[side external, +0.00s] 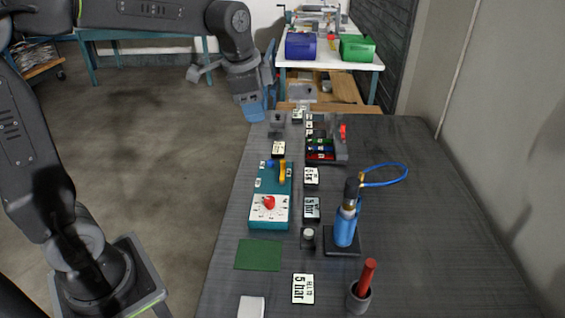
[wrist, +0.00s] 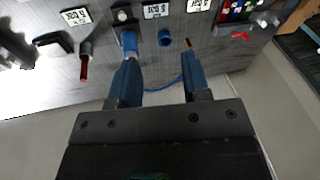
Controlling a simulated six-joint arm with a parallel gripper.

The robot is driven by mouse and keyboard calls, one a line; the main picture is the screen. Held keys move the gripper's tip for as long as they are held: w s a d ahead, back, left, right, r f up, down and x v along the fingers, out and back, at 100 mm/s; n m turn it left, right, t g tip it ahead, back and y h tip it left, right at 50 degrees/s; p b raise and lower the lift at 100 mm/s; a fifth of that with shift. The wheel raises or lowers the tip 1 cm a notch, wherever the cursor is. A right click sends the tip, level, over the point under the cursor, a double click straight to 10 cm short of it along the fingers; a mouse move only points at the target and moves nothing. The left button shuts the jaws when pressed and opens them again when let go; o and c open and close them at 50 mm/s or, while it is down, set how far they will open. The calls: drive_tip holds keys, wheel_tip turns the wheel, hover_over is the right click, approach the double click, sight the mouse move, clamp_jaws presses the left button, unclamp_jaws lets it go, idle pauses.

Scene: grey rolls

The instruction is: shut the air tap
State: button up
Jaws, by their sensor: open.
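A teal box (side external: 270,180) stands left of the table's middle. It bears an upright yellow lever (side external: 282,170), a small blue knob at its far end, and a white dial with a red knob (side external: 268,202). The yellow lever looks like the air tap's handle, but I cannot be sure. My gripper (side external: 255,108) hangs at the table's far left corner, beyond the box and apart from it. In the wrist view, its blue fingers (wrist: 160,58) are spread with nothing held between them. I cannot make out the teal box in the wrist view.
A blue bottle (side external: 346,228) with a blue hose (side external: 390,180) stands right of the box. A red-handled tool (side external: 367,278) stands in a cup nearer. A rack of coloured pieces (side external: 321,150) is at the back. Printed cards lie between. The table's right side is clear.

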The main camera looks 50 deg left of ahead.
drive_tip(key=w+a+f+m+g, duration=0.2)
drive_tip(key=w+a+f+m, duration=0.25)
drive_tip(key=w, duration=0.55)
drive_tip(key=m+g, duration=0.1)
drive_tip(key=m, duration=0.3)
hover_over(283, 161)
wheel_tip(283, 161, down, 10)
wheel_tip(283, 161, down, 13)
drive_tip(key=shift+a+r, duration=0.1)
drive_tip(key=shift+c, duration=0.3)
clamp_jaws()
